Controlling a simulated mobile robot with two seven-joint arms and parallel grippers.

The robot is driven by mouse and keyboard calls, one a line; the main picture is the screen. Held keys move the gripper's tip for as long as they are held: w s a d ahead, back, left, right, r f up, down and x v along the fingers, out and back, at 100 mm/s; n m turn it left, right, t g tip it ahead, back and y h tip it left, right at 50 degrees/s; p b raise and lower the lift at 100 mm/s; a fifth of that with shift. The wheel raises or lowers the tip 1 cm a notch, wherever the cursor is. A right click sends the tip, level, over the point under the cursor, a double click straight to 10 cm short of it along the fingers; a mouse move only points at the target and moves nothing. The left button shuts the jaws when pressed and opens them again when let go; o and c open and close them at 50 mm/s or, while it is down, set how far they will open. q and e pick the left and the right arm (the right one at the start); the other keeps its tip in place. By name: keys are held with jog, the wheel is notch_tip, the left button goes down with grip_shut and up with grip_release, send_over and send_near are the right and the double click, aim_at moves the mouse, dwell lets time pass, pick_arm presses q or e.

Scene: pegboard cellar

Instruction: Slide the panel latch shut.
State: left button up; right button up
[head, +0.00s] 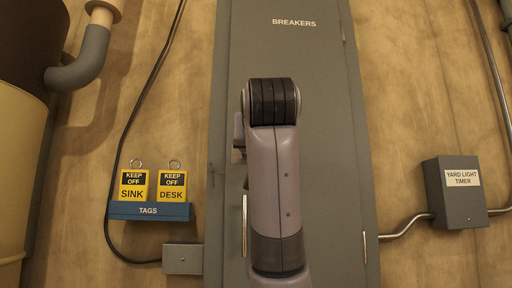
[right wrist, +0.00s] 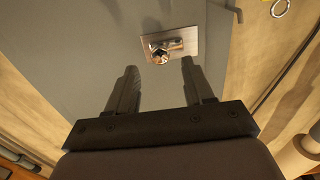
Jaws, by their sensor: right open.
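The grey panel (head: 292,50) marked BREAKERS stands upright in the middle of the head view, and its door looks closed. In the right wrist view the latch (right wrist: 168,48) is a shiny metal knob on a small pale plate, on the grey panel face (right wrist: 90,45). My right gripper (right wrist: 160,65) is open and empty. Its two fingers point at the latch, which lies just beyond the tips, apart from them. In the head view my arm hides the latch area and the gripper's fingers. Which way the latch is set is not clear. My left gripper is not in view.
Left of the panel, a blue TAGS holder (head: 150,211) bears two yellow KEEP OFF tags, above a small grey box (head: 182,259). A grey YARD LIGHT TIMER box (head: 455,192) with conduit is on the right. The wall between is bare.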

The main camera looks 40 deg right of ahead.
jog(key=shift+p+x, duration=0.45)
jog(key=shift+x, duration=1.75)
grip_shut()
jog(key=w+a+p, duration=0.1)
jog(key=w+a, duration=0.1)
jog(key=shift+a, duration=0.3)
jog(key=shift+c, duration=1.5)
grip_release()
jog(key=o, duration=0.3)
jog(key=shift+w+a, duration=0.15)
